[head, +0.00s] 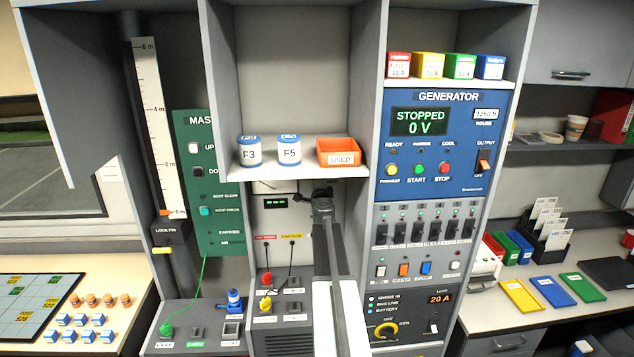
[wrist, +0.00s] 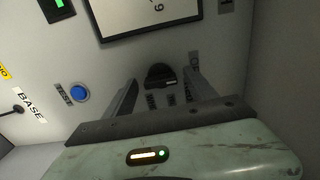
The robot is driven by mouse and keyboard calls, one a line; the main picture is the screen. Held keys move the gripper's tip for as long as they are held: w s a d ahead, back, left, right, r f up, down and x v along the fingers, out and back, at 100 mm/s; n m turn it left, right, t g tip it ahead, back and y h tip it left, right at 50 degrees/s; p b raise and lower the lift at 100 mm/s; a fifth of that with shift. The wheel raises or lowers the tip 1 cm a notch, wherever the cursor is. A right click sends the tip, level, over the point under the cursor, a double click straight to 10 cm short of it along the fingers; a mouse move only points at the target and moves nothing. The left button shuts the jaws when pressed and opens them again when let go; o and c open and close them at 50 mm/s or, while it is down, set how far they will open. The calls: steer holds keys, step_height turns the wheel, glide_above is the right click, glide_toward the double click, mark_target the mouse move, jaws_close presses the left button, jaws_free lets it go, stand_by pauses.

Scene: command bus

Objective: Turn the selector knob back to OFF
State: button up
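A black selector knob (wrist: 160,76) with a light pointer mark sits on a grey panel in the wrist view. Small labels surround it, too blurred to read surely. My gripper (wrist: 162,84) is open, with one finger on each side of the knob. I cannot tell whether the fingers touch it. In the head view my gripper (head: 322,200) is up against the middle panel below the shelf, and my arm hides the knob there.
A blue button (wrist: 78,93) and a framed white display (wrist: 150,14) are close by on the same panel. A grey side wall stands close at the right in the wrist view. The shelf with the orange USED bin (head: 340,146) overhangs my gripper. A yellow knob (head: 386,330) is lower right.

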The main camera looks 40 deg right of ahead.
steer(key=v, duration=0.7)
steer(key=shift+s+a, duration=0.2)
steer(key=shift+s, duration=0.1)
